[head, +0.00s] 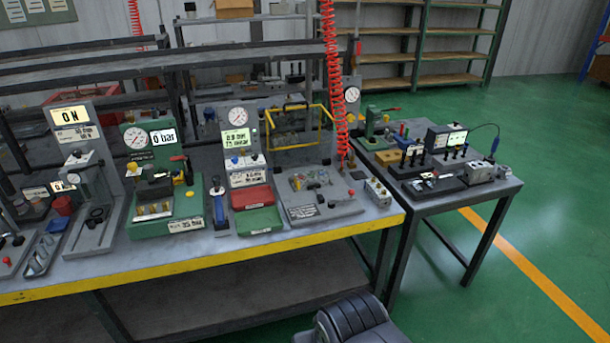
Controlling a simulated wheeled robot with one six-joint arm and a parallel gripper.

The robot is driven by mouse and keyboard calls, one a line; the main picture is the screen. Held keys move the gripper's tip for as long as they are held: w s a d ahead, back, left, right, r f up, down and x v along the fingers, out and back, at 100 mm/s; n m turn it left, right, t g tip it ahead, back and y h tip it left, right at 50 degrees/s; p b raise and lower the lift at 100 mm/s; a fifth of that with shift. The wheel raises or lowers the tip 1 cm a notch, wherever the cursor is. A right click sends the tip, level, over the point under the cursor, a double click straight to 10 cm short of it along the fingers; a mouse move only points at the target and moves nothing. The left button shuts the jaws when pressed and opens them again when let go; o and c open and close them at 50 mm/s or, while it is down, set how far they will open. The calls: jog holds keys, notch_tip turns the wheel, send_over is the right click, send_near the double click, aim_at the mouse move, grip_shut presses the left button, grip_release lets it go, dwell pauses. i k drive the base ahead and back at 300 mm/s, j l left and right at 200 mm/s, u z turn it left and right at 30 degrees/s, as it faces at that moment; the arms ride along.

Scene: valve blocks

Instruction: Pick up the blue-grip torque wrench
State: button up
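A slim tool with a blue grip (217,188) is on the main bench, between the green test station and the red and green trays. It looks like the torque wrench, but it is small here and I cannot tell whether it stands in a holder or lies flat. Nothing is touching it from my side. My gripper is not in view. A dark, rounded part, probably of my own arm, shows at the bottom edge, in front of the bench and well below the blue-grip tool.
The green test station (165,213) stands left of the tool; a red tray (251,196) and green tray (258,220) are right. A red coiled hose (331,70) hangs above the bench (300,237). A second bench (440,205) stands right. The green floor beyond is clear.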

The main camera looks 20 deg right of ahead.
aim_at(219, 197)
jog(key=i+z, duration=0.3)
jog(key=i, duration=1.45)
jog(key=j, duration=0.1)
